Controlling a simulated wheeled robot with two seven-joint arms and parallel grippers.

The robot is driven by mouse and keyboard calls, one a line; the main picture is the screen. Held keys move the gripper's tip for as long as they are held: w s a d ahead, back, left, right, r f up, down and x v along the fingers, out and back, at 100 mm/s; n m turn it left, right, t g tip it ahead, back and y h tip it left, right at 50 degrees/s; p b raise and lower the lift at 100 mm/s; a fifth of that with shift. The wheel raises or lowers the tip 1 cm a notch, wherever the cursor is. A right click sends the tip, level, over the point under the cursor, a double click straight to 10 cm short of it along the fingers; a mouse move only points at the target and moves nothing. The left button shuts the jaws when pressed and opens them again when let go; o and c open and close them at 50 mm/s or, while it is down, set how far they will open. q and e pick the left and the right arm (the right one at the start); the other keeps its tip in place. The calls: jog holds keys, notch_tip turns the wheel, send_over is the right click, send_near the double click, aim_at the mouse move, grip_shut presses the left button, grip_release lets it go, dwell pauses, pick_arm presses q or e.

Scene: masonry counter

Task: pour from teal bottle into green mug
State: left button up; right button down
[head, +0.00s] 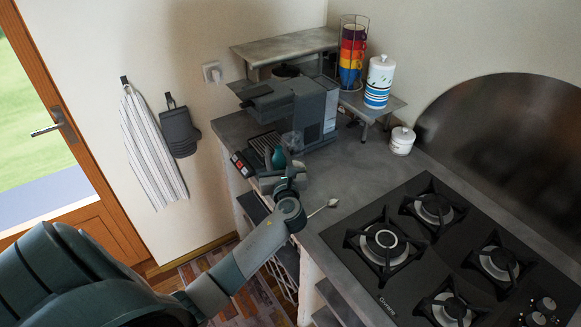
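A small teal object (279,158), likely the teal bottle, shows at the front-left end of the counter, in front of the coffee machine. My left gripper (275,172) is right at it, and the wrist and fingers hide its lower part. The fingers are too small and overlapped to tell whether they are closed on it or just beside it. I cannot make out a green mug on the counter; one may be hidden behind my gripper. My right gripper is not in view.
A dark coffee machine (296,108) stands behind my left gripper. A spoon (323,207) lies by the counter's front edge. A gas hob (455,255) fills the right side. A rack of coloured mugs (352,52) and white jars (378,82) stand at the back. The mid-counter (365,165) is clear.

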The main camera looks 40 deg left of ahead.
pick_arm(q)
jog(key=shift+n+g+y, duration=0.5)
jog(key=shift+n+g, duration=0.1)
jog(key=a, duration=0.5)
jog(key=shift+r+p, duration=0.4)
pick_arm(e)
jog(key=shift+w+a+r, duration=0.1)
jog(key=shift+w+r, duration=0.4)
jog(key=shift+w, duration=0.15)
pick_arm(q)
jog(key=shift+d, duration=0.1)
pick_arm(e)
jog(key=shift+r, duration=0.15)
